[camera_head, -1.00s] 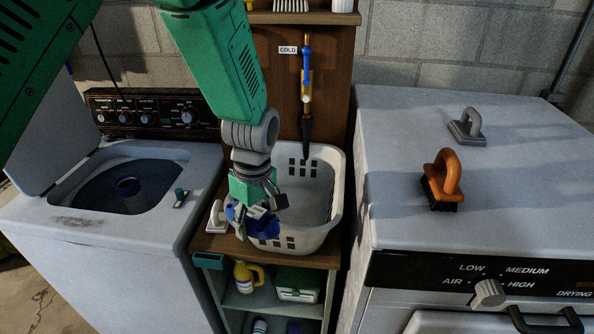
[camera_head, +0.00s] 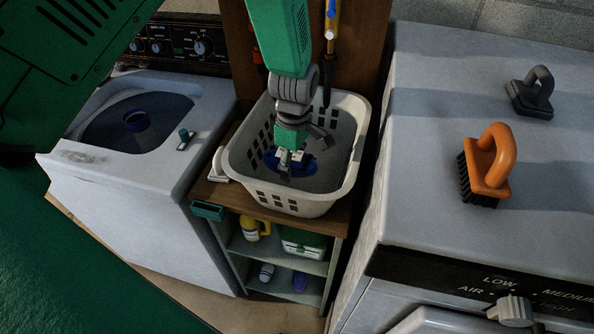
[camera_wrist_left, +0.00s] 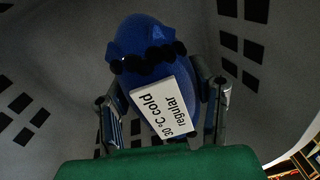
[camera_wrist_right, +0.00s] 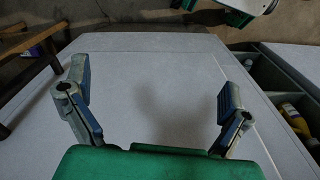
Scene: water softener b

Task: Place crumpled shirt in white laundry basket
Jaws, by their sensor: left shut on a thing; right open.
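The white laundry basket (camera_head: 262,190) stands on the wooden shelf top between the washer and the dryer. My left gripper (camera_head: 290,165) reaches down inside it, shut on the crumpled blue shirt (camera_head: 306,165). In the left wrist view the shirt (camera_wrist_left: 150,70) is a blue bundle between the fingers, with black round bits and a white tag (camera_wrist_left: 165,108) reading "30 °C cold regular". The slotted basket walls surround it there. I cannot tell whether the shirt touches the basket floor. My right gripper (camera_wrist_right: 155,105) is open and empty above a pale flat surface in the right wrist view.
The open washer (camera_head: 120,140) is at the left with a purple-rimmed cup (camera_head: 137,122) in its tub. The dryer top (camera_head: 430,120) at the right holds an orange brush (camera_head: 490,165) and a grey-handled one (camera_head: 533,92). Bottles stand on the shelves below the basket.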

